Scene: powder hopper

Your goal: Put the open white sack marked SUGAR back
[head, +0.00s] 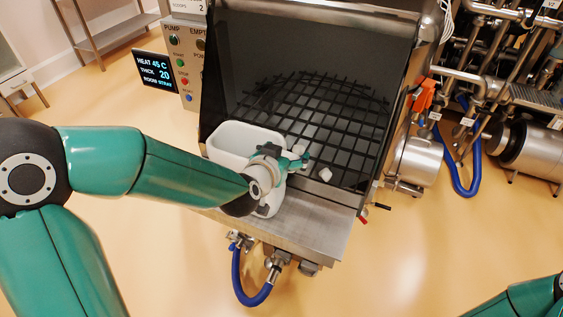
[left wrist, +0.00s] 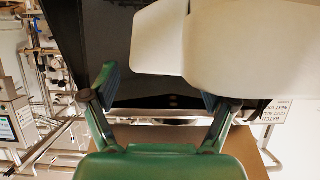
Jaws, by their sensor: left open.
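An open white sack (head: 240,137) stands upright on the steel shelf at the front of the hopper, its open top facing up. No SUGAR marking is readable on it. My left gripper (head: 297,158) is at the sack's right side, in front of the dark hopper opening, and partly hides it. In the left wrist view my left gripper (left wrist: 160,88) has its two fingers spread apart. The white sack (left wrist: 245,45) fills the upper right there, overlapping the right finger; I cannot tell whether they touch. My right gripper is out of view.
The hopper's black grid (head: 335,115) lies behind the sack, with a small white lump (head: 325,174) near its front. The steel shelf (head: 310,228) is bare at the right front. A control panel (head: 185,65) stands left. Pipes and a motor (head: 415,160) crowd the right.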

